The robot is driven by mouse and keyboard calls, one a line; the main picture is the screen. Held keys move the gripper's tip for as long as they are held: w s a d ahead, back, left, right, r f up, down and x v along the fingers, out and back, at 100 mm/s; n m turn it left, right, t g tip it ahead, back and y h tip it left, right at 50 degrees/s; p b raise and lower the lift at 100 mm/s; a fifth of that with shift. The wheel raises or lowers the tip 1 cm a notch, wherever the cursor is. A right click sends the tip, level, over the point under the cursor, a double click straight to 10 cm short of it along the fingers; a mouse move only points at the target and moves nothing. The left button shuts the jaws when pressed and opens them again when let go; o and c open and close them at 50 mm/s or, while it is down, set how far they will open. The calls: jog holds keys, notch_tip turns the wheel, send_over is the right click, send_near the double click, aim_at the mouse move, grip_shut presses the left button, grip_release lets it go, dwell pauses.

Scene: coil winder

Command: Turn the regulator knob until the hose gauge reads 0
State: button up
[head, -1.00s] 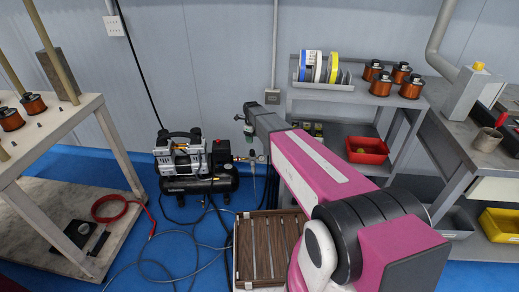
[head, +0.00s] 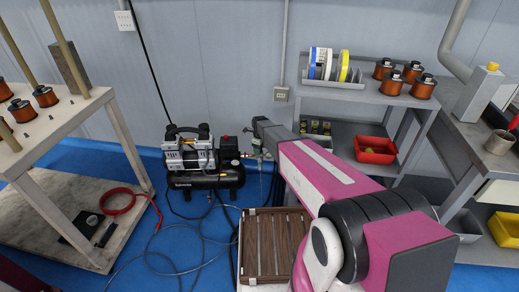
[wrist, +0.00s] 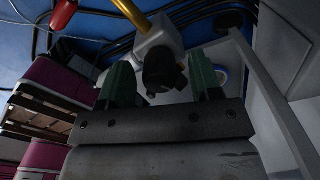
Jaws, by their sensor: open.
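In the wrist view, the black regulator knob (wrist: 160,70) sits on a pale grey regulator body (wrist: 158,38). My gripper (wrist: 161,82) is open, with one green-padded finger on each side of the knob. I cannot tell whether either finger touches it. In the head view, my gripper (head: 257,143) is small beside the compressor (head: 204,160), and the knob cannot be made out.
A brass tube (wrist: 131,13) runs into the regulator. Grey hoses (head: 195,238) lie loose on the blue floor. A slatted wooden crate (head: 248,245) stands below my arm. A workbench (head: 70,125) is at left, and a grey shelf with a red bin (head: 376,150) is at right.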

jog(key=c, duration=0.9)
jog(key=shift+c, duration=0.2)
jog(key=shift+n, duration=0.3)
